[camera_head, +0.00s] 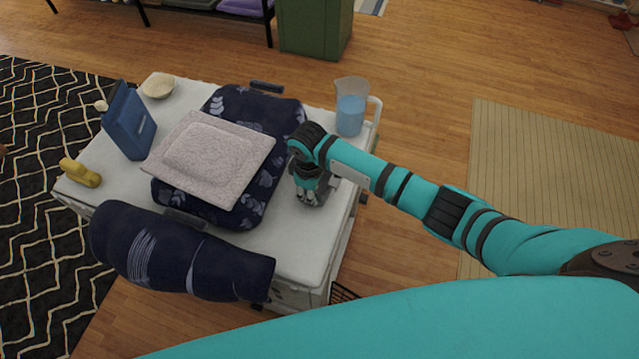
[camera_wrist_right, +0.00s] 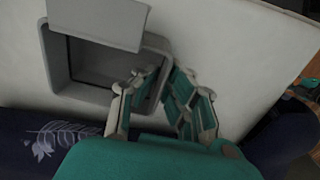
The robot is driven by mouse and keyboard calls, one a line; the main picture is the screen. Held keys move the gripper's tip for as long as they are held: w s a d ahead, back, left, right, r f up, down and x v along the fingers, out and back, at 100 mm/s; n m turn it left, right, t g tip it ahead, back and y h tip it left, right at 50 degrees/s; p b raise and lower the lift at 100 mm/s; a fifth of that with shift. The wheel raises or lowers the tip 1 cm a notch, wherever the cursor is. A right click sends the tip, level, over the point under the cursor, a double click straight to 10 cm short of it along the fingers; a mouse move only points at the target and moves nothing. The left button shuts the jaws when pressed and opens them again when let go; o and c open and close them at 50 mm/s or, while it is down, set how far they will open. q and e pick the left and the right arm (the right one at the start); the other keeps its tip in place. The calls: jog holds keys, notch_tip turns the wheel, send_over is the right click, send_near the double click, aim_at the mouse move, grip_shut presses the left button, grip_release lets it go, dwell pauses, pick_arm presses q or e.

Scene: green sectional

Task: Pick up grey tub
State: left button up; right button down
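The grey tub (camera_wrist_right: 58,58) shows in the right wrist view as an open, square-walled box on the white top, its inside dark and empty where visible. A flat grey panel (camera_wrist_right: 98,22) covers its upper side. My right gripper (camera_wrist_right: 166,73) has one finger inside the tub and one outside, closed in on the right wall between them. In the head view my right gripper (camera_head: 307,193) points down at the right side of the white table and mostly hides the tub. My left gripper is not in view.
The white table (camera_head: 295,240) holds a folded pink towel (camera_head: 212,155) on dark patterned cloth (camera_head: 255,112), a rolled dark towel (camera_head: 175,252), a jug of blue liquid (camera_head: 350,112), a blue container (camera_head: 130,122), a yellow item (camera_head: 80,173) and a bowl (camera_head: 158,88).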

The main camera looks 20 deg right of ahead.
jog(key=shift+r, duration=0.1)
jog(key=shift+r, duration=0.5)
notch_tip(320, 180, up, 3)
jog(key=shift+w+f, duration=0.1)
jog(key=shift+f, duration=0.05)
jog(key=s+d, duration=0.3)
jog(key=s, duration=0.4)
jog(key=s+d+r, duration=0.1)
jog(key=s+d, duration=0.2)
jog(key=s, duration=0.4)
jog(key=shift+s+d, duration=0.35)
jog(key=shift+d, duration=0.05)
jog(key=shift+r, duration=0.1)
